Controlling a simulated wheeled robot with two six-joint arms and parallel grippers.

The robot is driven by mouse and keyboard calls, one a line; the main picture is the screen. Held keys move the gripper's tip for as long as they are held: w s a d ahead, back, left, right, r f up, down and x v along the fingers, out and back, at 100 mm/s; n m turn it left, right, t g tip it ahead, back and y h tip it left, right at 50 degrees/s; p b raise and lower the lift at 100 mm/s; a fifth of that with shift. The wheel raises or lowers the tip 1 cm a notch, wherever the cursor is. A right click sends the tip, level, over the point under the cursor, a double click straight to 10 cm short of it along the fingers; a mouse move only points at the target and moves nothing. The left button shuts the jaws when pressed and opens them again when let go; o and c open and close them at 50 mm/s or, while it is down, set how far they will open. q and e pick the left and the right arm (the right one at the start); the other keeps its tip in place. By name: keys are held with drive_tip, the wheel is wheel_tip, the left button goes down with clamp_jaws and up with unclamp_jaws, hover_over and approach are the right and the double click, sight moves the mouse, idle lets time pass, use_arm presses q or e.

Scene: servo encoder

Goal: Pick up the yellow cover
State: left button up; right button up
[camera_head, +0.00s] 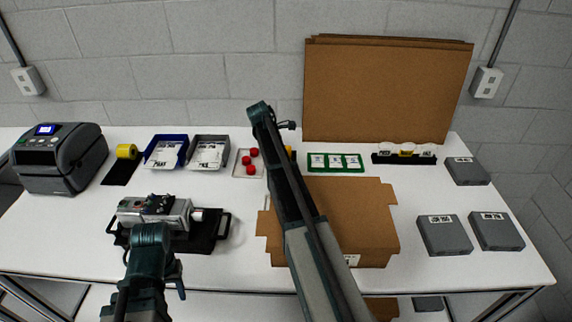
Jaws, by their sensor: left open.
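A yellow round piece (127,151) sits at the back end of a black mat, beside the printer. A smaller bit of yellow (290,153) shows beside my right arm, mostly hidden by it. I cannot tell for sure which one is the cover. My left gripper (151,236) is open at the lower left, in front of the silver motor (155,213) on its black fixture. It is well apart from the yellow round piece. My right arm reaches up across the middle of the table; its jaws are not clear at its far end (260,110).
A label printer (58,158) stands at the back left. Blue (166,151) and grey (208,152) bins, a tray of red caps (248,163) and a green board (335,162) line the back. A cardboard box (362,215) fills the middle. Grey boxes (444,235) lie right.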

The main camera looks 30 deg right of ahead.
use_arm(q)
wheel_tip(320, 180, up, 10)
drive_tip(key=p, duration=1)
use_arm(e)
wheel_tip(320, 180, up, 10)
drive_tip(key=shift+r, duration=0.1)
use_arm(q)
drive_tip(key=shift+r, duration=0.1)
